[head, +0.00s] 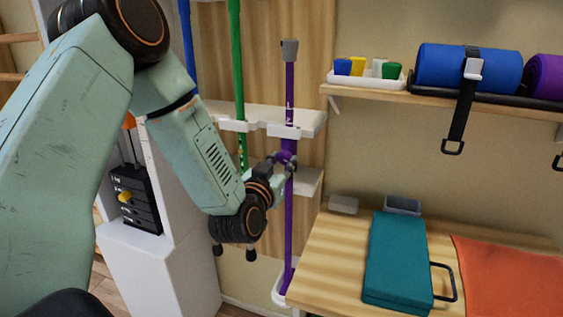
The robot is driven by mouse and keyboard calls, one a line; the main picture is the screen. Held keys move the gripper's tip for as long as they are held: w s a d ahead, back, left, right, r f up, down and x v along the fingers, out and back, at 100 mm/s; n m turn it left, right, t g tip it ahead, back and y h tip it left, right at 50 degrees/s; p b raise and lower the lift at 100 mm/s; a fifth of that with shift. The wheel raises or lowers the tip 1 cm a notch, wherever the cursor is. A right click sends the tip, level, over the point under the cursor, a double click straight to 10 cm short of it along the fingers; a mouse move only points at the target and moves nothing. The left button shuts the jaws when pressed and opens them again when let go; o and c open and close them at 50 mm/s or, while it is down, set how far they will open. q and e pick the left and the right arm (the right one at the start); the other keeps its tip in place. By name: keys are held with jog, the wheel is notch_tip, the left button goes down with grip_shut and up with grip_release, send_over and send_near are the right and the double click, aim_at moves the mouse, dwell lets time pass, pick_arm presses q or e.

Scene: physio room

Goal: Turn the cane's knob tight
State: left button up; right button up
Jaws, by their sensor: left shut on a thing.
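The purple cane (289,210) stands upright in a white wall rack (308,120), with a grey cap (289,50) at its top end. Its knob (284,157) is a small purple part at mid-height, partly covered by my fingers. My left gripper (283,163) reaches in from the left and is shut on the knob. The fingers are small in this view, so their exact contact is hard to see. My right gripper is not in view.
A green cane (238,60) and a blue one (187,40) stand left of the purple cane. A wooden shelf (430,98) holds a blue roll (440,66). A teal block (398,258) lies on the wooden bench (335,240) at right.

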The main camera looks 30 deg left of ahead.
pick_arm(q)
jog(key=m+p, duration=1.2)
jog(key=shift+r+m, duration=0.3)
jog(key=shift+m, duration=0.1)
jog(key=m+p, duration=0.7)
jog(key=m, duration=0.2)
jog(key=shift+p, duration=0.35)
jog(key=m+p, duration=0.2)
jog(key=m, duration=0.2)
jog(key=shift+s+m+p, duration=0.1)
jog(key=shift+m+p, duration=0.2)
jog(key=shift+p, duration=0.05)
jog(key=m+p, duration=0.2)
jog(key=m, duration=0.2)
jog(key=shift+f+m+p, duration=0.1)
jog(key=shift+m+p, duration=0.35)
jog(key=shift+m, duration=1.15)
jog(key=o, duration=1.2)
jog(key=shift+c, duration=0.2)
